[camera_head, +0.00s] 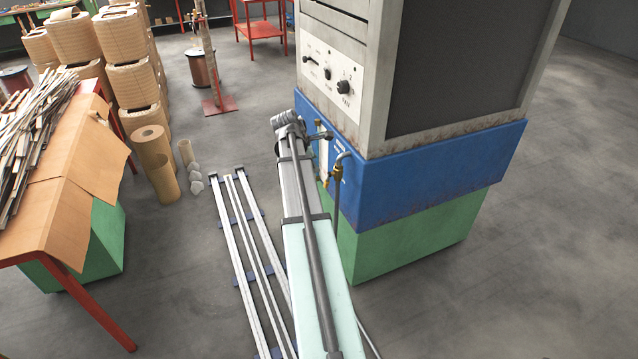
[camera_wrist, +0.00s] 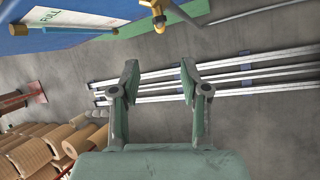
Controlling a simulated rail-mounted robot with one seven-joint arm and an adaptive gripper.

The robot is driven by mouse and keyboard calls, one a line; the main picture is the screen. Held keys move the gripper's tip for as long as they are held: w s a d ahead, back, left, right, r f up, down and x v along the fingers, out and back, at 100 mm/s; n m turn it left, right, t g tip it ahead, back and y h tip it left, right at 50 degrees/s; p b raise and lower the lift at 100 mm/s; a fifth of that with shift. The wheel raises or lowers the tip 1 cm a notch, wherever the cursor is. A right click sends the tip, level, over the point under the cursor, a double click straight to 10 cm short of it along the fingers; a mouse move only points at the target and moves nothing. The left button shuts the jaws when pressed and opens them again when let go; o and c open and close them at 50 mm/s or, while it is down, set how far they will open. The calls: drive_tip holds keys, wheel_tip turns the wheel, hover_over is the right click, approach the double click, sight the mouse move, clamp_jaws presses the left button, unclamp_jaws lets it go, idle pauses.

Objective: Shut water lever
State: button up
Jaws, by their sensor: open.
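A brass valve fitting (camera_head: 337,172) with a grey pipe sits on the front face of the blue cabinet base (camera_head: 430,160); I take it for the water lever's place, but the handle is too small to make out. In the wrist view a brass fitting (camera_wrist: 158,20) shows at the top edge, cut off by the frame. My gripper (camera_wrist: 158,68) is open and empty, with its fingers pointing toward the top of the wrist view. The fitting lies beyond the fingertips, apart from them. In the head view my arm hides most of the gripper.
A label reading FULL (camera_wrist: 48,17) is beside the fitting on the blue face. Long metal rails (camera_head: 250,260) lie on the floor below. Paper rolls (camera_head: 155,165) and stacked coils (camera_head: 130,70) stand to the left. A grey cabinet with a knob panel (camera_head: 330,75) rises above.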

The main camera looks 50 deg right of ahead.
sight(327, 181)
drive_tip(key=p+x, duration=0.1)
drive_tip(key=x, duration=1.6)
drive_tip(key=shift+f, duration=0.1)
clamp_jaws()
